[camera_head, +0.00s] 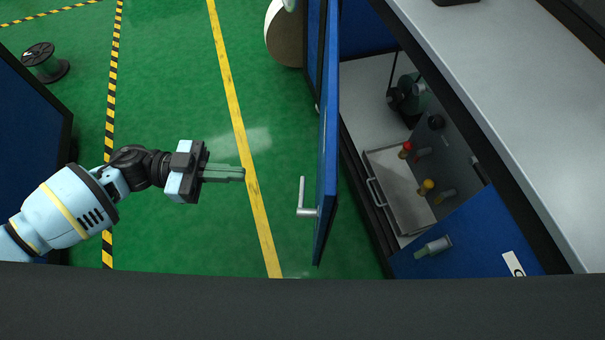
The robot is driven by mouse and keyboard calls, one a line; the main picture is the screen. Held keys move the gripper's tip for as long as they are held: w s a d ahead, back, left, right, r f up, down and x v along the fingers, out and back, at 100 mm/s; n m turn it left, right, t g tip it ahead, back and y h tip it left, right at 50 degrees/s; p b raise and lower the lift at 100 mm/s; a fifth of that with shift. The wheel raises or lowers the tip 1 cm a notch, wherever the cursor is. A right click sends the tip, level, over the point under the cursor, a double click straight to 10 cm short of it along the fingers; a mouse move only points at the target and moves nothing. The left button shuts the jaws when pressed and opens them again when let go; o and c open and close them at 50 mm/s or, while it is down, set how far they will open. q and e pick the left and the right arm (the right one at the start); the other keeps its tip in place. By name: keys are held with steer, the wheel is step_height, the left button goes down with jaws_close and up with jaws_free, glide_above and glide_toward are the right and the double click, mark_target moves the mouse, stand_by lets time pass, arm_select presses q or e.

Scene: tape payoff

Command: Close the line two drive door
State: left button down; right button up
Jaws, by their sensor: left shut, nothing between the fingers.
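A blue door (328,130) stands open, seen nearly edge-on, in the middle of the head view. A grey lever handle (304,208) sticks out from its left face near the lower end. The open cabinet (378,110) lies to the right of the door, and its inside shows. My left gripper (241,174) is left of the door and points right towards it. Its fingers are shut and empty, with a clear gap to the door and the handle. My right gripper is not in view.
Inside the cabinet are a grey tray (400,185), red and yellow knobs and a dark motor-like part (405,95). A blue panel (475,235) with a latch is at lower right. A roll (284,35) stands behind the door. Green floor (180,90) left of the door is clear.

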arm_select(q)
steer(key=d, duration=1.4)
steer(key=shift+s, duration=0.25)
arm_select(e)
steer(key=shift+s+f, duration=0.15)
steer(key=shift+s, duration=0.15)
